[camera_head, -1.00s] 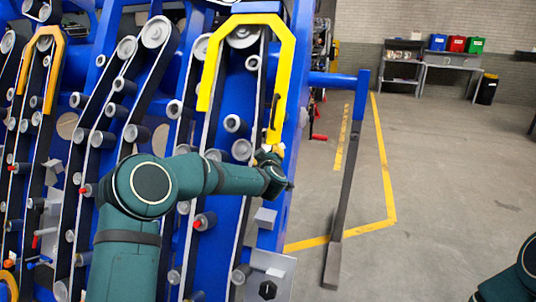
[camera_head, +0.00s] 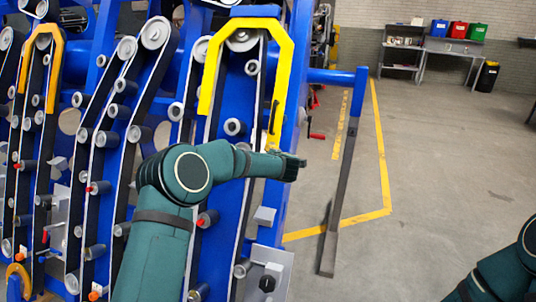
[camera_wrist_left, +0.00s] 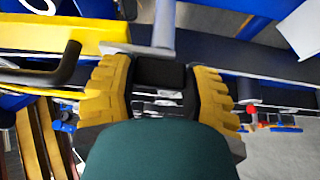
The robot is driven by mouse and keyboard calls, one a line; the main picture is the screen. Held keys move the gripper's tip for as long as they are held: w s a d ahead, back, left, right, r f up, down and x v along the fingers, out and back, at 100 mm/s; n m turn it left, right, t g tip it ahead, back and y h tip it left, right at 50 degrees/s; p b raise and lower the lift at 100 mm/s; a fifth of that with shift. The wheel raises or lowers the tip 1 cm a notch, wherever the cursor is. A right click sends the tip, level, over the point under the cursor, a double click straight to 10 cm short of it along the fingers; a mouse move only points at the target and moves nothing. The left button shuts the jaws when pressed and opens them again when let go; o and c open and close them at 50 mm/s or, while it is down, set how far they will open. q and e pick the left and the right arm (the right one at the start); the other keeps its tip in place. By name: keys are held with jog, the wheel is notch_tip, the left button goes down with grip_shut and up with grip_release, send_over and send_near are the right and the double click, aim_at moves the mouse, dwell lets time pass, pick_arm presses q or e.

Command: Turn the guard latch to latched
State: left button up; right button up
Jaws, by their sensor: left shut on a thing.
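The yellow guard (camera_head: 284,75) arches over the rollers and belts of the blue chassis. Its black handle (camera_head: 274,117) is on its right leg and also shows in the left wrist view (camera_wrist_left: 52,70). My left gripper (camera_wrist_left: 158,92) is at the lower end of that leg. Its yellow fingers are shut on a dark block, which looks like the guard latch (camera_wrist_left: 158,72). A grey bar runs up from it in the wrist view. In the head view my own wrist hides the latch and the fingertips. The latch's exact angle cannot be told. My right gripper is out of view.
A blue and grey post (camera_head: 340,180) stands right of the chassis. An orange guard (camera_head: 51,70) is at the left. A black knob (camera_head: 267,284) sits on a grey plate below my left arm. The floor (camera_head: 450,180) at the right is clear.

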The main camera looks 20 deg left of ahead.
pick_arm(q)
jog(key=shift+n+g, duration=0.3)
jog(key=shift+p, duration=0.3)
jog(key=o, duration=1.2)
jog(key=v, duration=1.2)
